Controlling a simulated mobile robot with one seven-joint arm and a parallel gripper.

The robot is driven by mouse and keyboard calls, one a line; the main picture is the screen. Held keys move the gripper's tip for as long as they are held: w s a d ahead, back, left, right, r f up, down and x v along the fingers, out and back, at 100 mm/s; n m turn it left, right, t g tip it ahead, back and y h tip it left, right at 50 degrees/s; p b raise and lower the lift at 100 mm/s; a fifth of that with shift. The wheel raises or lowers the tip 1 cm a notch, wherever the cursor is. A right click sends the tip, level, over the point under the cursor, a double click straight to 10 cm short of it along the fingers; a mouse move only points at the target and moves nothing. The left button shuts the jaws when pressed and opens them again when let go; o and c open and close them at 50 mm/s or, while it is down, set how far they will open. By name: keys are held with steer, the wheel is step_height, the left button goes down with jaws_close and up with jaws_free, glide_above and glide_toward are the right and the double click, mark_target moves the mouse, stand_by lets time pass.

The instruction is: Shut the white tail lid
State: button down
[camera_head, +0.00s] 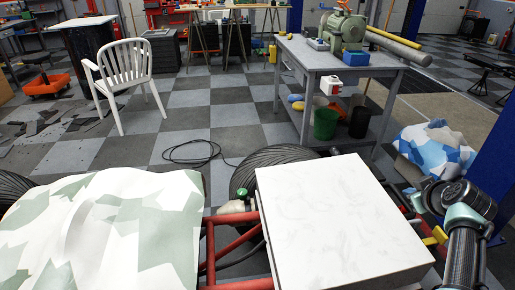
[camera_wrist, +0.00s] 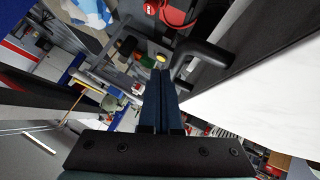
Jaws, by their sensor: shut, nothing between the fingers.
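The white tail lid (camera_head: 335,215) is a broad flat panel with faint grey marbling, at the lower middle right of the head view. A thin grey edge shows along its front side. I cannot tell from here whether a gap lies under it. In the wrist view the white lid (camera_wrist: 262,100) fills the right side, beside a dark panel with a bent black handle (camera_wrist: 205,53). My gripper (camera_wrist: 161,75) is shut and empty, its dark blue fingers together just left of the handle. In the head view my arm is at the right of the lid, and the fingertips cannot be made out.
A camouflage-patterned cover (camera_head: 105,230) lies at left, with red frame tubes (camera_head: 228,250) between it and the lid. A grey workbench (camera_head: 345,75) with a green machine stands behind. A blue post (camera_head: 490,180) is close at right. A white chair (camera_head: 125,75) stands at upper left.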

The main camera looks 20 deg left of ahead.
steer(key=shift+w+d+f+b, duration=0.15)
steer(key=shift+d+f+b, duration=0.1)
steer(key=shift+f+b, duration=0.65)
steer(key=shift+w+d+f+b, duration=0.1)
steer(key=shift+d+f+b, duration=0.15)
steer(key=shift+f+b, duration=0.6)
steer(key=shift+r, duration=0.1)
